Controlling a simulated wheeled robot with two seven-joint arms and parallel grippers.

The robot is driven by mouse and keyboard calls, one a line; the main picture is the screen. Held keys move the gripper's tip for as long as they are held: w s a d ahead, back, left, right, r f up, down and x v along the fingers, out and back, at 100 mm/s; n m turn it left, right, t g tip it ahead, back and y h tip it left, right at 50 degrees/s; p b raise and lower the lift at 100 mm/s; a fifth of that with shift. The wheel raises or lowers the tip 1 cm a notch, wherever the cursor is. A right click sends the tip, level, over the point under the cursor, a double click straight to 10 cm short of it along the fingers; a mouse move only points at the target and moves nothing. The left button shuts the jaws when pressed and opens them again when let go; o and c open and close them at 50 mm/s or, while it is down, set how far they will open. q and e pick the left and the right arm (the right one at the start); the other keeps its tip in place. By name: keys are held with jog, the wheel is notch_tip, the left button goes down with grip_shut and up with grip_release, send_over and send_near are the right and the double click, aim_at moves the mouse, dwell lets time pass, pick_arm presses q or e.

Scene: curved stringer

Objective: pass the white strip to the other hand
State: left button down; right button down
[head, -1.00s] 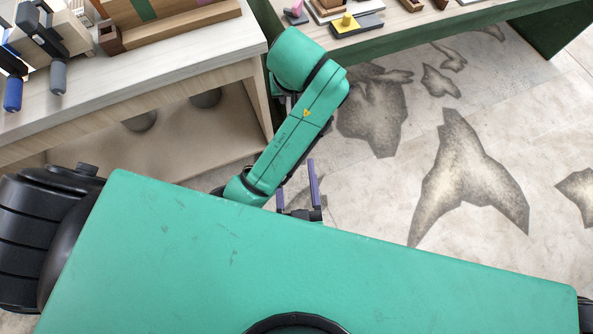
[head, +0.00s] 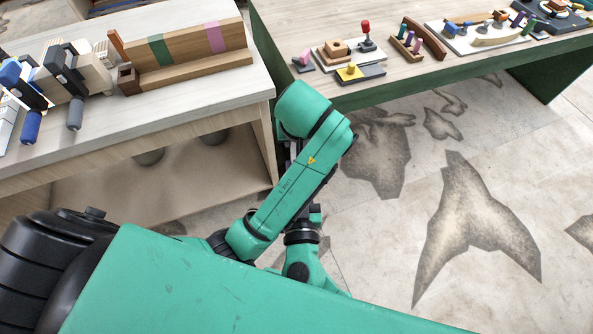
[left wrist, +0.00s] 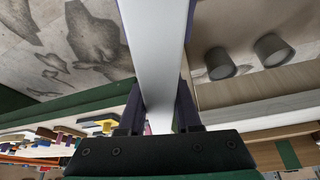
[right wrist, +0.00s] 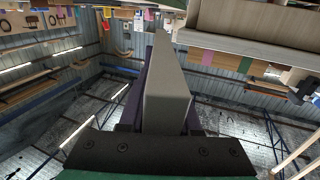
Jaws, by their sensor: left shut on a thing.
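The white strip (left wrist: 162,50) runs up through the left wrist view between the dark fingers of my left gripper (left wrist: 160,103), which is shut on it. In the right wrist view the strip (right wrist: 165,92) shows grey, with its near end between the fingers of my right gripper (right wrist: 164,112). A finger stands on each side of the strip; whether both press on it I cannot tell. In the head view my arms and body hide the strip and both gripper tips.
A pale wooden bench (head: 215,95) at the left carries clamps (head: 68,80) and a wooden block with green and pink bands (head: 190,55). A green-edged table (head: 400,72) at the back right holds several small parts. Open floor (head: 390,230) lies at the right.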

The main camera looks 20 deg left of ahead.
pick_arm(q)
jog(key=c, duration=0.5)
grip_release()
jog(key=shift+d, duration=0.2)
pick_arm(e)
jog(key=shift+s+a+r, duration=0.1)
jog(key=shift+s+a, duration=0.05)
jog(key=shift+a, duration=0.1)
